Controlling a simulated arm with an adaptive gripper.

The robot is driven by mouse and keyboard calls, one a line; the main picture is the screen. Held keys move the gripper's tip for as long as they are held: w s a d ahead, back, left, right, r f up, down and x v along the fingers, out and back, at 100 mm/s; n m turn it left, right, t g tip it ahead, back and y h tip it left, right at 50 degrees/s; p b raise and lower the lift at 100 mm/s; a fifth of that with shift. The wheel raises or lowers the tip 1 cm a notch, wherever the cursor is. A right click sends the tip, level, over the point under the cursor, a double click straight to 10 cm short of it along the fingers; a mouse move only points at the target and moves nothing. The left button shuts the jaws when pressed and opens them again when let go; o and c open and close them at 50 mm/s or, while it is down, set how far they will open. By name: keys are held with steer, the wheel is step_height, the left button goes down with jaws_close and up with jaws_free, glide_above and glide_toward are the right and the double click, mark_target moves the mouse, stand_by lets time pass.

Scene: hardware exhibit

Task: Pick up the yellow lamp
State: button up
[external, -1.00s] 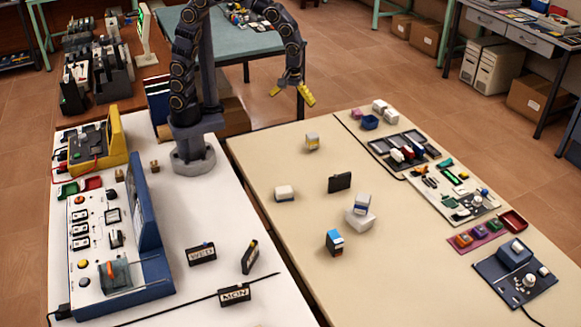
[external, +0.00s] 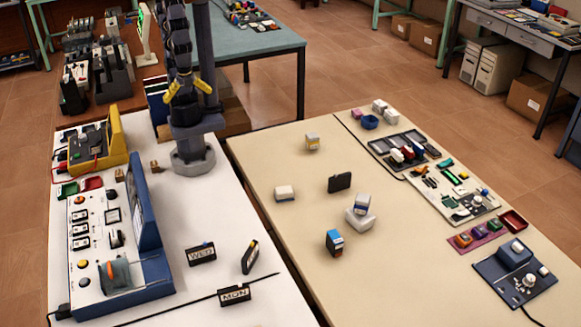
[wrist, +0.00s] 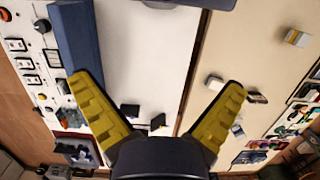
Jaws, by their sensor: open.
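A small round yellow lamp or button (external: 83,264) sits on the white face of the blue-backed panel, on the left of the white table. A dark block (external: 250,257) on the same table also has a yellow spot on top; I cannot tell which is the yellow lamp. My gripper (external: 188,90) is high at the back of the white table, well away from both. In the wrist view my gripper (wrist: 158,84) has its yellow fingers spread wide with nothing between them.
The blue-backed panel (external: 149,215) stands tall beside the open white tabletop. Dark blocks marked WED (external: 201,254) and MON (external: 234,295) stand nearby, with a black cable across the front. The beige table (external: 270,160) holds several small blocks and trays.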

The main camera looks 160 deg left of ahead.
steer(key=c, duration=0.4)
steer(key=shift+o, duration=0.2)
steer(key=shift+w, duration=0.15)
